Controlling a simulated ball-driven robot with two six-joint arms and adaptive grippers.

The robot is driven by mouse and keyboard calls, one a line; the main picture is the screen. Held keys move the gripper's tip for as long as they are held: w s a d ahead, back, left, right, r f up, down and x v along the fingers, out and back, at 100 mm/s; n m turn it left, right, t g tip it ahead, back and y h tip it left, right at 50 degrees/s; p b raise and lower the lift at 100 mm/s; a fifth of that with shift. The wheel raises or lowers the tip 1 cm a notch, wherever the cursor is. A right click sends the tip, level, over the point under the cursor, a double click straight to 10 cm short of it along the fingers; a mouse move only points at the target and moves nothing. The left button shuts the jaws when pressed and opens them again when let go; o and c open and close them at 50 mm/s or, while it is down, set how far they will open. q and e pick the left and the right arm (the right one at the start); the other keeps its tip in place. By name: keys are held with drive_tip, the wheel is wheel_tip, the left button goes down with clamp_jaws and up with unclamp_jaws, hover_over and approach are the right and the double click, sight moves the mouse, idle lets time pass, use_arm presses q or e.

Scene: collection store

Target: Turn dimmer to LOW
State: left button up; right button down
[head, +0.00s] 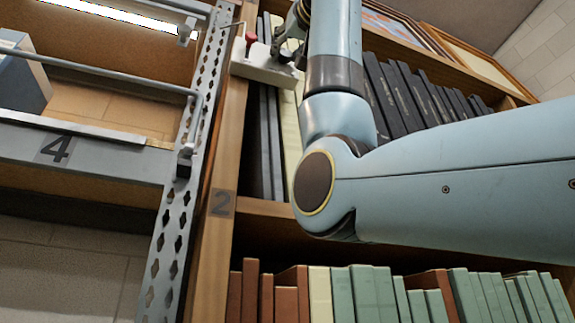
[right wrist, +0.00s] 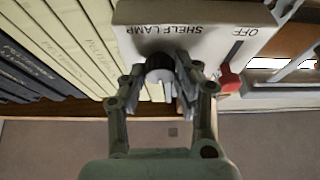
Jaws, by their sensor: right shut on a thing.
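The dimmer is a dark round knob (right wrist: 159,66) on the face of a white control box (right wrist: 205,15) in the right wrist view. The box reads "SHELF LAMP" and "OFF", upside down in that view. My right gripper (right wrist: 161,78) is shut on the knob, one finger on each side. In the head view the white box (head: 262,68) sits on the wooden shelf upright, and my right gripper (head: 288,48) is at its right end. The knob is hidden there, and its pointer setting cannot be read. My left gripper is not in view.
A red lever (right wrist: 229,80) sticks out at the box's edge beside a slot, close to my right gripper. Pale and dark book spines (right wrist: 55,45) stand close by. A perforated metal upright (head: 180,215) and a grey rack shelf (head: 85,160) are at the left.

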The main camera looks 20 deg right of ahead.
drive_tip(key=n+y+b, duration=0.1)
drive_tip(key=n+y, duration=0.1)
drive_tip(key=n, duration=0.2)
drive_tip(key=shift+d, duration=0.1)
drive_tip(key=n+g+y+b, duration=0.1)
drive_tip(key=n, duration=0.2)
drive_tip(key=shift+n+y, duration=0.4)
drive_tip(key=n+g+y, duration=0.1)
drive_tip(key=n, duration=0.2)
drive_tip(key=shift+d+r+n, duration=0.1)
drive_tip(key=shift+n, duration=0.2)
drive_tip(key=shift+n+g+y, duration=0.8)
drive_tip(key=shift+n, duration=1.2)
drive_tip(key=c, duration=1)
unclamp_jaws()
drive_tip(key=shift+s, duration=0.1)
